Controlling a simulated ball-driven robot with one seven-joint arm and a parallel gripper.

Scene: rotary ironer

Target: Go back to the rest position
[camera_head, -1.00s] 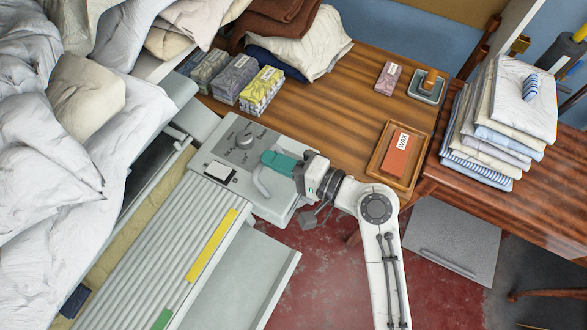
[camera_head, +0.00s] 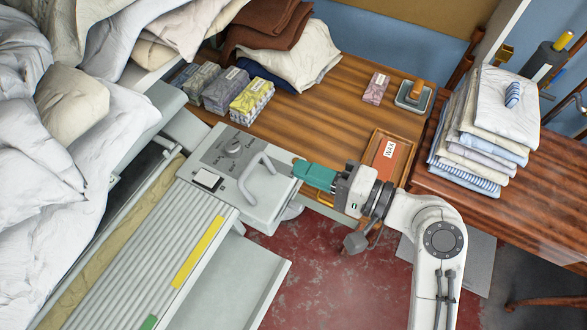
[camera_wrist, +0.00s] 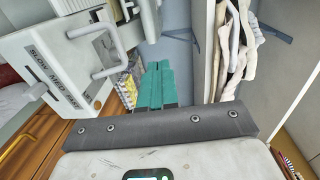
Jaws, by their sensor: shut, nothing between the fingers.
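My gripper (camera_head: 298,168) has teal fingers pressed together with nothing between them. In the head view it hangs just right of the ironer's control box, close to its right edge. In the wrist view the teal fingers (camera_wrist: 156,70) point away from me. The rotary ironer (camera_head: 155,255) has a ribbed cover with a yellow strip. The handle also shows in the wrist view (camera_wrist: 101,52), apart from the fingers. No rest marker shows.
The wooden table (camera_head: 310,125) holds boxes (camera_head: 251,102), a wooden tray (camera_head: 370,150) with a wax block, and folded brown and white cloths (camera_head: 290,55). A folded linen stack (camera_head: 490,125) stands at the right. Red floor (camera_head: 340,275) is open below my arm.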

